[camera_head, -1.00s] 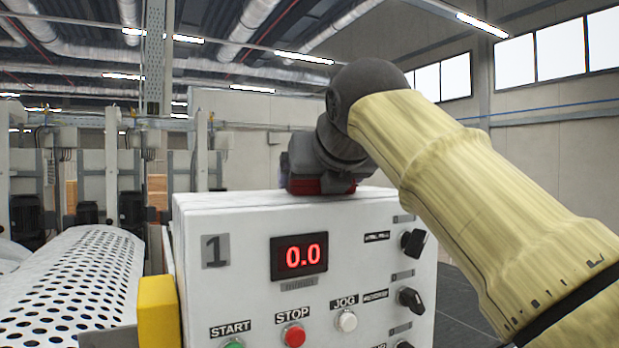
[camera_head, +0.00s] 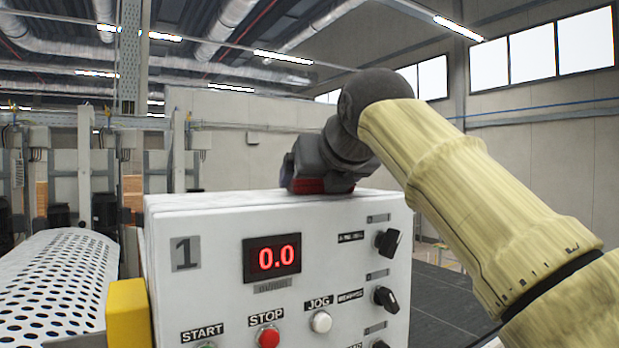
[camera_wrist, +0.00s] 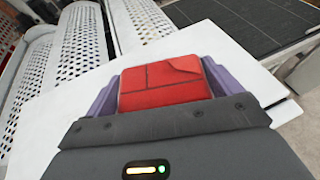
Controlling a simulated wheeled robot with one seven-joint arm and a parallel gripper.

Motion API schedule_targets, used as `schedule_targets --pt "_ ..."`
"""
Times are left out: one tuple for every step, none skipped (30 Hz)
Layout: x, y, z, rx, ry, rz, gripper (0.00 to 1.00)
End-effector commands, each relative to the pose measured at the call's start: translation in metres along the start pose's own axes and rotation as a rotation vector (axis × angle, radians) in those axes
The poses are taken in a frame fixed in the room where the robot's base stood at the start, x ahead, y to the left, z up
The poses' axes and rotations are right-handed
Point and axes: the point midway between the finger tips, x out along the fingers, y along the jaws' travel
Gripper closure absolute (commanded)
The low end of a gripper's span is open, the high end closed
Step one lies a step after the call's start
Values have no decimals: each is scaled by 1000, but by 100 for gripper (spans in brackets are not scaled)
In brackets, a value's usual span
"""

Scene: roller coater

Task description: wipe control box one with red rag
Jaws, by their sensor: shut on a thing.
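Control box one (camera_head: 200,240) is a white box marked "1", with a red "0.0" display, buttons and black knobs on its front. Its white top (camera_wrist: 215,45) fills much of the wrist view. My gripper (camera_head: 318,180) is over the top of the box, toward the back right of it. It is shut on the red rag (camera_wrist: 165,82), a folded red cloth between the purple fingers in the wrist view. The rag shows as a thin red strip (camera_head: 310,186) at the box top and appears to touch it. The rag's underside is hidden.
A yellow block (camera_head: 129,313) sits at the box's left side. White perforated rollers (camera_head: 55,285) lie to the left. The front panel carries protruding knobs (camera_head: 388,242) and a red stop button (camera_head: 268,337).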

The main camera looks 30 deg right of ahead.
Motion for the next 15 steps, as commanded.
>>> schedule_targets --pt "1 -2 0 0 0 3 35" --pt "2 -4 0 -1 0 3 35" --pt "2 -6 0 -1 0 2 35" --pt "3 -7 0 0 1 2 35" --pt "3 -7 0 0 1 2 35" --pt "3 -8 0 0 1 1 35" --pt "3 -8 0 0 1 0 35" --pt "3 -8 0 0 2 0 35" --pt "3 -8 0 0 2 0 35" --pt "3 -8 0 0 2 0 35" --pt "3 -8 0 0 2 0 35" --pt "3 -8 0 0 2 0 35" --pt "3 -8 1 0 2 0 35" --pt "3 -7 1 0 2 1 35" --pt "2 -8 2 0 2 0 35"
